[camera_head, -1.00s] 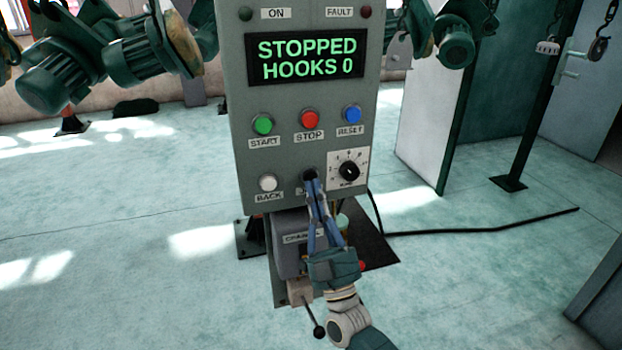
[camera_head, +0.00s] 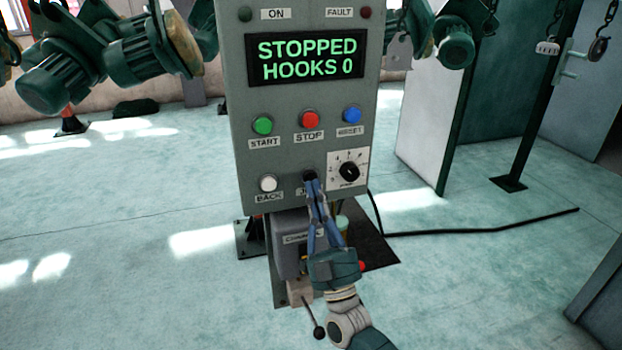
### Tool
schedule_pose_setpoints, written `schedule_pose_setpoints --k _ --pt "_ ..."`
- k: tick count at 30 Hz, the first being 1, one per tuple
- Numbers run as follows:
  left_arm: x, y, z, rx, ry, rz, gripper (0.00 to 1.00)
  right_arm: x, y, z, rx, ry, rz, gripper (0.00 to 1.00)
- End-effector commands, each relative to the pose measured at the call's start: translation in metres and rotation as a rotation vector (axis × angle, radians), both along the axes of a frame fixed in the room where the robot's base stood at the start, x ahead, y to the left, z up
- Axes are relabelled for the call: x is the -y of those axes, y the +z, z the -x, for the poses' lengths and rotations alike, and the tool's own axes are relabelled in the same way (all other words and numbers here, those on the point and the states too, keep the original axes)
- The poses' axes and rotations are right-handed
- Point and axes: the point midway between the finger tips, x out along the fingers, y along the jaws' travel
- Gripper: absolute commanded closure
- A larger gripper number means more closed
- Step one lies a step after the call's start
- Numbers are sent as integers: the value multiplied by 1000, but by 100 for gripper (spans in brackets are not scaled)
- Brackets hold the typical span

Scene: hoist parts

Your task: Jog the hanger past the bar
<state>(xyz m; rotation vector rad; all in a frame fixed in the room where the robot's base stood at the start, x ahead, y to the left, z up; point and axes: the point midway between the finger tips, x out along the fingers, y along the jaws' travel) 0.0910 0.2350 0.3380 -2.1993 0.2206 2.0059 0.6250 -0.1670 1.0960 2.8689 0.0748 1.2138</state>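A grey control box (camera_head: 232,130) stands in the middle, its display (camera_head: 306,58) reading "STOPPED HOOKS 0". A dark button (camera_head: 309,175) sits in its lower row, its label mostly hidden behind my fingers. My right gripper (camera_head: 312,181) reaches up from below with its blue fingertips together at this button. I cannot tell whether the button is pressed in. My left gripper is not in view. I cannot make out a hanger or bar that is clearly the task's own.
Green start (camera_head: 262,125), red stop (camera_head: 310,119), blue reset (camera_head: 352,115) and white back (camera_head: 268,183) buttons surround the dark one, with a dial (camera_head: 349,172) on its right. Green motors (camera_head: 140,55) hang at the upper left, a hook (camera_head: 598,47) at the upper right. A cable (camera_head: 480,227) crosses the floor.

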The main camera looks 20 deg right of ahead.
Motion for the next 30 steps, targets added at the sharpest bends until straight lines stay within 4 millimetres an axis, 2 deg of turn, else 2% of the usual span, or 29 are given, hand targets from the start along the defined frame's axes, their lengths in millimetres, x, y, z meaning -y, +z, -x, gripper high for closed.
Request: schedule_pose_setpoints --k 8,30 --pt "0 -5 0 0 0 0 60 0 0 -8 1 -1 -1 100" --pt "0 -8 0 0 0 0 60 0 0 -13 0 0 0 100"
